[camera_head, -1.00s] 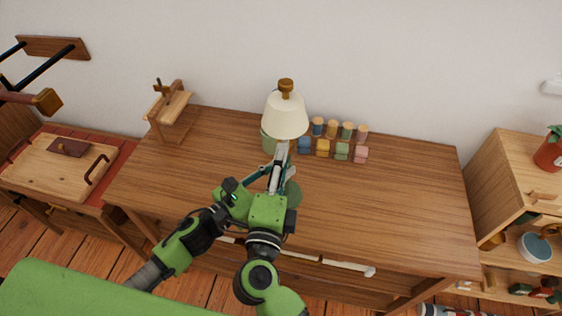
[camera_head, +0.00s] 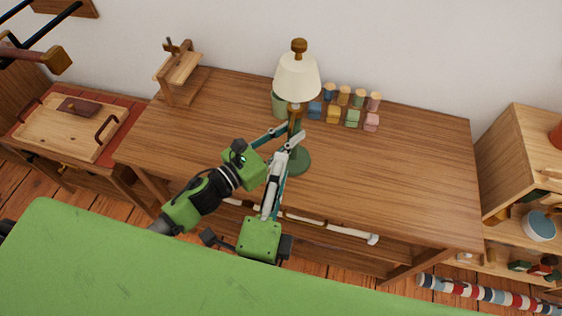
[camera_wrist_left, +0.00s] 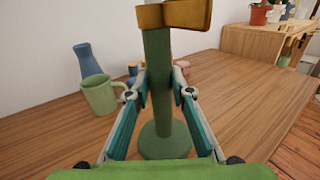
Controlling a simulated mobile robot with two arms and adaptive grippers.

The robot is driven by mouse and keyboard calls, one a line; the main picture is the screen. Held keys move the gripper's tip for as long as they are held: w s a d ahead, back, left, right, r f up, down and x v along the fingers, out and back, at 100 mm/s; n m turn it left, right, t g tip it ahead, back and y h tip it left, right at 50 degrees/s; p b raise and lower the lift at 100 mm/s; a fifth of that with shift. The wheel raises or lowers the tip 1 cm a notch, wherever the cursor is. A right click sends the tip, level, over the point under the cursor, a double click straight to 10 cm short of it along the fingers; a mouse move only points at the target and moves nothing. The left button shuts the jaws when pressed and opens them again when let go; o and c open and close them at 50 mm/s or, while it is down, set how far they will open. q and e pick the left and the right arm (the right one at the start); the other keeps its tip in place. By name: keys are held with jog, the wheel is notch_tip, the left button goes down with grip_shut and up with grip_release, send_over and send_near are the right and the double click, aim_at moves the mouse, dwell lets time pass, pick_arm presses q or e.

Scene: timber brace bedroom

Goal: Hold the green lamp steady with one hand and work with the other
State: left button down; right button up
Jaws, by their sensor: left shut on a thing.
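The green lamp (camera_head: 298,77) stands upright on the wooden desk, with a cream shade, a wooden finial and a round green base. In the left wrist view its green stem (camera_wrist_left: 158,75) rises between my fingers, below a brass-coloured collar. My left gripper (camera_head: 290,132) is shut on the stem from the left, and its fingers flank the stem in the wrist view (camera_wrist_left: 164,92). My right gripper (camera_head: 288,150) is lower in the head view, its body in front of the desk edge and its fingers pointing up toward the stem. Its fingers overlap, hiding its opening and any contact.
On the desk (camera_head: 400,180), a green mug (camera_head: 279,104) and several small coloured jars (camera_head: 353,118) stand behind the lamp. A blue vase (camera_wrist_left: 84,60) shows in the wrist view. A wooden stand (camera_head: 178,75) is at the back left. The desk's right side is clear.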

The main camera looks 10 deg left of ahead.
pick_arm(q)
jog(key=c, duration=1.7)
grip_release()
jog(key=shift+s, duration=0.1)
